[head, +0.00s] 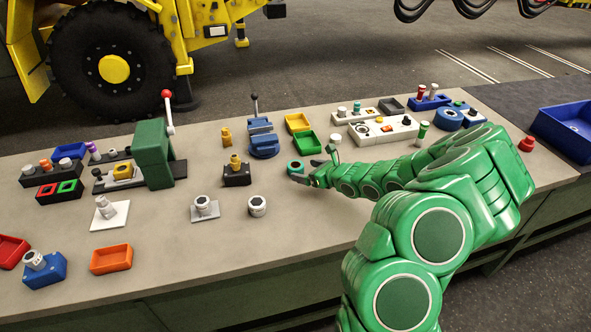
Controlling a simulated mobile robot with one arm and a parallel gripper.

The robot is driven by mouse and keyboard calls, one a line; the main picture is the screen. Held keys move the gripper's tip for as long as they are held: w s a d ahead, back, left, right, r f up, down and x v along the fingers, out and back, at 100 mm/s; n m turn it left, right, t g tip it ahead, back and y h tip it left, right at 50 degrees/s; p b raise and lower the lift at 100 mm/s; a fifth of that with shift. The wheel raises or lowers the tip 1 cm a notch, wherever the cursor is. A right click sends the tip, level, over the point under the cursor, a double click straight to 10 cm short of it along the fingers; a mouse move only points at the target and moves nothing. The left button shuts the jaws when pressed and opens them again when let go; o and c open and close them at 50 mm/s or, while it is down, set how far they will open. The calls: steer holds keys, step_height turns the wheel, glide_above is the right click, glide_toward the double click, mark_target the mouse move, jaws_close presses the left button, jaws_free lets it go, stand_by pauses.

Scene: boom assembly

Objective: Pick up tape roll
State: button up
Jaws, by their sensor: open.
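A small teal ring with an open centre, which looks like the tape roll (295,166), lies on the grey workbench (265,235) near its middle. My gripper (302,170) reaches in from the right, low over the bench. Its dark fingers are open, with tips close to the ring's near and right sides. I cannot tell whether they touch it. Nothing shows held between the fingers. My green arm hides part of the bench on the right.
A white cylinder (257,206) and dark block (237,176) stand to the left. A green lever press (153,153) is farther left. The front middle bench is clear.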

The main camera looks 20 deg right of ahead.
mark_target(298, 167)
steer(key=shift+w+r+x, duration=0.1)
steer(key=shift+r+x, duration=0.05)
steer(key=shift+x, duration=1.35)
steer(key=shift+w+r+x, duration=0.1)
steer(key=shift+x, duration=1.35)
steer(key=shift+d, duration=0.1)
steer(key=c, duration=1.1)
